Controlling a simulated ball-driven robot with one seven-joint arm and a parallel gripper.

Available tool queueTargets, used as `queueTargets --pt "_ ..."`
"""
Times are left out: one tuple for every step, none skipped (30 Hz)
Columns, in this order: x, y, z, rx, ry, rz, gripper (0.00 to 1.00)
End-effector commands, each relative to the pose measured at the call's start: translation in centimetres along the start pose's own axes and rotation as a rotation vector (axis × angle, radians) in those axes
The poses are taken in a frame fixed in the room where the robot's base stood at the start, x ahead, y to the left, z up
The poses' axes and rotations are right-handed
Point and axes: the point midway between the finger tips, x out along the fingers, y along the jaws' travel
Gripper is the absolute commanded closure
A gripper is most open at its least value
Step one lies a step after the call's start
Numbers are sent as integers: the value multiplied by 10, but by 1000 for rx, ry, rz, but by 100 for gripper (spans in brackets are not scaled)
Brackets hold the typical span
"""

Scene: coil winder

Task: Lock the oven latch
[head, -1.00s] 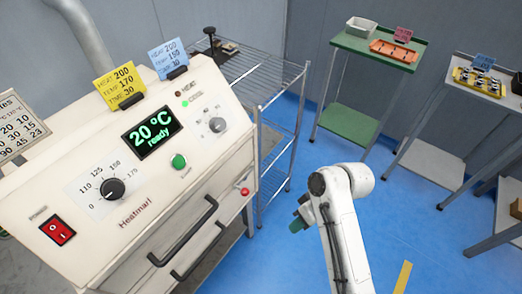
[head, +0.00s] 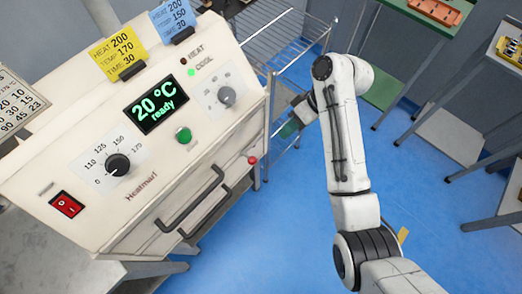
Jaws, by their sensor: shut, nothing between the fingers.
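The oven (head: 160,150) is a cream cabinet at the left with a sloped control panel. Its display reads 20 °C, ready. A small red knob (head: 252,160), which looks like the latch, sits on the right edge of the oven front, below the panel. Dark bar handles (head: 192,203) cross the front.
A wire rack (head: 283,50) stands behind the oven's right side, close to my gripper. A green side table (head: 385,88) and other grey tables (head: 455,135) stand at the right. Blue floor (head: 300,210) is clear between the oven and my arm.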

Motion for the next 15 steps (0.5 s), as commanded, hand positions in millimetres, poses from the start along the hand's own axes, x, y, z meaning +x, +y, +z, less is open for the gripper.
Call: queueTargets --pt "6 -1 0 0 -3 -2 100" --pt "10 -1 0 0 -3 -2 100" --pt "17 -1 1 0 -5 -2 100" --pt "22 -2 0 -1 -4 -2 100" --pt "27 -2 0 0 -6 -2 100" --pt "35 -2 0 1 -5 -2 100" --pt "41 -1 1 1 -5 -2 100" --pt "47 -1 1 2 -6 -2 100" --pt "55 -1 1 1 -5 -2 100" --pt "61 -2 1 1 -6 -3 100" --pt "67 -2 1 0 -4 -2 100" --pt "75 -1 1 1 -5 -2 100" --pt "81 -1 1 1 -4 -2 100" --pt "86 -1 1 1 -4 -2 100" --pt "94 -1 1 1 -5 -2 100"
